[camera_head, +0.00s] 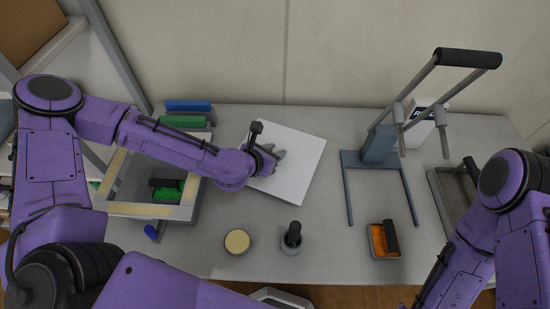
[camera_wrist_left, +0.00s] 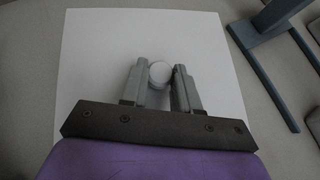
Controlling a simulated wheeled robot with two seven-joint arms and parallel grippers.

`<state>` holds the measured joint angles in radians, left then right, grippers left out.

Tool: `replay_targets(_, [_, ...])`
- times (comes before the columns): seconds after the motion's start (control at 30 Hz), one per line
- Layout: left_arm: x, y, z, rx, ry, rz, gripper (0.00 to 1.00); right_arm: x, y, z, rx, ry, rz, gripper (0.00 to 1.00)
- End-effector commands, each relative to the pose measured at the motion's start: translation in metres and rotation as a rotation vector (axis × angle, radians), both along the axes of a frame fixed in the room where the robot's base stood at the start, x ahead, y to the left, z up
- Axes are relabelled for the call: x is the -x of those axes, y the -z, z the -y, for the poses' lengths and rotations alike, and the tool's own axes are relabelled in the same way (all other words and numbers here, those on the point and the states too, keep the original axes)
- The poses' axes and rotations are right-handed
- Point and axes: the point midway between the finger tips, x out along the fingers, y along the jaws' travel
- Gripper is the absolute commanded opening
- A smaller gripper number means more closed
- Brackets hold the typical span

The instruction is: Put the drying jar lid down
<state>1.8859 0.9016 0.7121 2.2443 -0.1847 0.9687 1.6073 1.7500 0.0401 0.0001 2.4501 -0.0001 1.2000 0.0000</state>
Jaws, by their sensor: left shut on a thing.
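My left gripper (camera_head: 279,154) is over the white sheet (camera_head: 303,165) in the middle of the table. In the left wrist view the gripper (camera_wrist_left: 161,80) is shut on a small round pale lid (camera_wrist_left: 160,72), held between its fingertips. The white sheet (camera_wrist_left: 90,60) lies beneath the lid; whether the lid touches it I cannot tell. In the head view I cannot make out the lid clearly at the gripper. My right arm shows at the right edge, but its gripper is out of the picture.
A round tan-topped container (camera_head: 237,241) and a small pot with a dark upright handle (camera_head: 291,240) stand in front. An orange tray (camera_head: 379,242) is right of them. A grey press frame (camera_head: 375,158) stands right of the sheet. A pale-rimmed box (camera_head: 149,210) is at left.

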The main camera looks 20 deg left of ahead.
Motion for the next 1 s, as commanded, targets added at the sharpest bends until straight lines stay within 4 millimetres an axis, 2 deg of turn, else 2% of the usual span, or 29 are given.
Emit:
replay_targets(0.03, [0.001, 0.011, 0.001, -0.002, 0.003, -0.004, 0.00, 0.000, -0.001, 0.000, 0.000, 0.000, 0.000, 0.45])
replay_targets(0.13, [0.000, 0.025, 0.002, -0.001, 0.003, -0.002, 0.00, 0.000, -0.002, 0.000, 0.000, 0.000, 0.000, 0.45])
replay_targets(0.53, [-0.001, 0.032, 0.002, 0.001, 0.002, 0.002, 0.00, 0.000, 0.004, 0.000, 0.000, 0.000, 0.000, 0.45])
replay_targets(0.57, [0.000, 0.031, 0.002, 0.000, 0.002, 0.000, 0.37, 0.000, 0.003, 0.000, 0.000, 0.000, 0.000, 0.45])
replay_targets(0.6, [0.000, 0.031, 0.002, 0.000, 0.002, 0.000, 0.50, 0.000, 0.002, 0.000, 0.000, 0.000, 0.000, 0.45])
replay_targets(0.63, [0.000, 0.031, 0.002, 0.000, 0.002, 0.000, 0.56, 0.000, 0.002, 0.000, 0.000, 0.000, 0.000, 0.45])
replay_targets(1.0, [0.002, 0.025, 0.001, 0.001, 0.001, 0.000, 0.56, 0.000, -0.003, 0.000, 0.000, 0.000, 0.000, 0.45])
